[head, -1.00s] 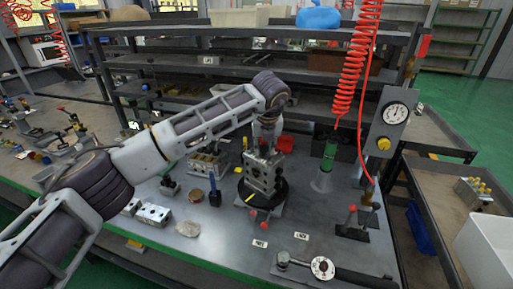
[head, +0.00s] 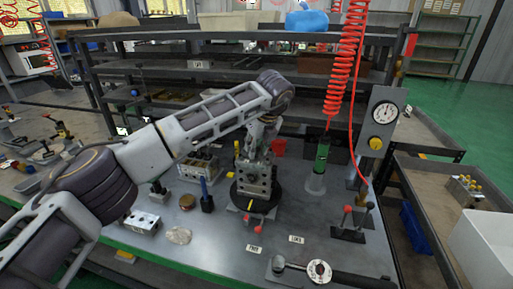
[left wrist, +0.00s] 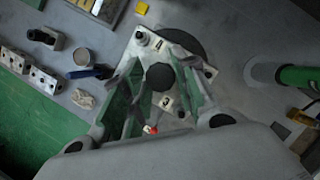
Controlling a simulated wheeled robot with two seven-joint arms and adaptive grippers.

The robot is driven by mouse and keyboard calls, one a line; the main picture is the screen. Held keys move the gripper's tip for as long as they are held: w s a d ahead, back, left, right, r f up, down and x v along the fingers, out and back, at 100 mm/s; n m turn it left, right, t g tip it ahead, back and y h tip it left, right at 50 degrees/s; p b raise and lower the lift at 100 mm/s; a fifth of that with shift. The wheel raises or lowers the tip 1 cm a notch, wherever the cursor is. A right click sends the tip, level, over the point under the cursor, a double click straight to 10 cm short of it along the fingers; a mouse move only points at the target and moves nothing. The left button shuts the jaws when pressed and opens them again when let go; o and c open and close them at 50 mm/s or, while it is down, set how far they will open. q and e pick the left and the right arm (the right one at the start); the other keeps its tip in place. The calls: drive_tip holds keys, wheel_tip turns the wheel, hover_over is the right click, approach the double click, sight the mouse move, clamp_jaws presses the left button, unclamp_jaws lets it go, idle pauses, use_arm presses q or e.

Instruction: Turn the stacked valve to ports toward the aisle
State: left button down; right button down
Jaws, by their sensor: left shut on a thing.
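The stacked valve (head: 257,180) is a grey metal block with round ports on its side, standing upright on a black round base (head: 236,196) on the bench. My left gripper (head: 262,128) is over it from above, shut on its top part. In the left wrist view, the two green-lined fingers (left wrist: 160,95) lie on either side of the valve's dark round knob, and the top plate (left wrist: 143,52) carries number labels, one reading 3. The exact contact is partly hidden by the fingers. Red-tipped levers (head: 260,230) stick out low at the front. My right gripper is not in view.
A gauge panel (head: 384,120), red coiled hose (head: 345,70) and green-topped tool (head: 321,157) stand to the right. A gauged tool (head: 319,270) lies at the front edge. Small blocks (head: 142,222) sit left.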

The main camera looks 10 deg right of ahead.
use_arm(q)
drive_tip(key=c, duration=1.1)
unclamp_jaws()
drive_tip(key=shift+c, duration=0.2)
drive_tip(key=shift+r, duration=0.15)
drive_tip(key=v, duration=1.1)
drive_tip(key=shift+r, duration=0.35)
drive_tip(key=shift+s, duration=0.15)
